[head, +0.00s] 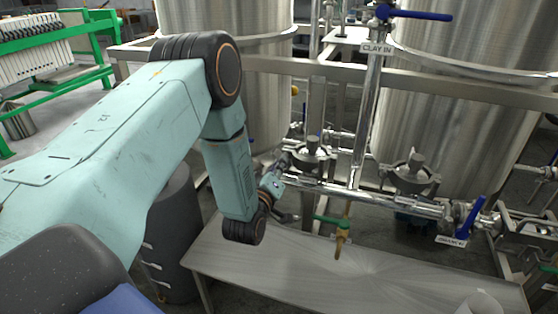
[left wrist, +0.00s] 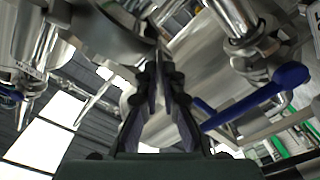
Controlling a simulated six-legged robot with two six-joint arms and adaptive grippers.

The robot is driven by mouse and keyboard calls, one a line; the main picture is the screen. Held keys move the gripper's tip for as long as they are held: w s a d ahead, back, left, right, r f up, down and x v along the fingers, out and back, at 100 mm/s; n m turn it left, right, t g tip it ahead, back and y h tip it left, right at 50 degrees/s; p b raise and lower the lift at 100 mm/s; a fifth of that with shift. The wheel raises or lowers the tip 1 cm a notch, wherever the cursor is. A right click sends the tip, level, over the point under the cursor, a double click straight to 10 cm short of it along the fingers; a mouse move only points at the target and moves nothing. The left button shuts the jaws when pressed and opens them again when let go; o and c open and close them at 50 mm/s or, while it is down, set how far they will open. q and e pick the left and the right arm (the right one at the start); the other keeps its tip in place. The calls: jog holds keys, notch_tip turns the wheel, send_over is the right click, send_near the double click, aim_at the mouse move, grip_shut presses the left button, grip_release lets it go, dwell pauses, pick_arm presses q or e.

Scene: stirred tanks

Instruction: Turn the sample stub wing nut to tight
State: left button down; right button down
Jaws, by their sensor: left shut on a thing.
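My left gripper (head: 284,165) reaches in from the left to the pipework in front of the left tank; its fingers are small and partly hidden there. In the left wrist view, the two dark fingers (left wrist: 161,68) come together at their tips beside a round metal clamp (left wrist: 105,32). They are shut on what looks like the wing nut, a small metal piece mostly hidden between the tips. How far the nut is turned cannot be seen. My right gripper is not in view.
A horizontal steel pipe (head: 370,198) runs right, with a brass tap (head: 342,238) below it. A blue-handled valve (head: 470,216) is at its right. A vertical pipe (head: 368,110) rises by the CLAY IN sign (head: 378,48). A metal bench (head: 300,275) is below; steel tanks (head: 450,110) stand behind.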

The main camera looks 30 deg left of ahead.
pick_arm(q)
jog(key=shift+m+p, duration=2)
jog(key=shift+m, duration=2.2)
jog(key=shift+f, duration=0.1)
jog(key=c, duration=1.5)
grip_release()
jog(key=v, duration=1.2)
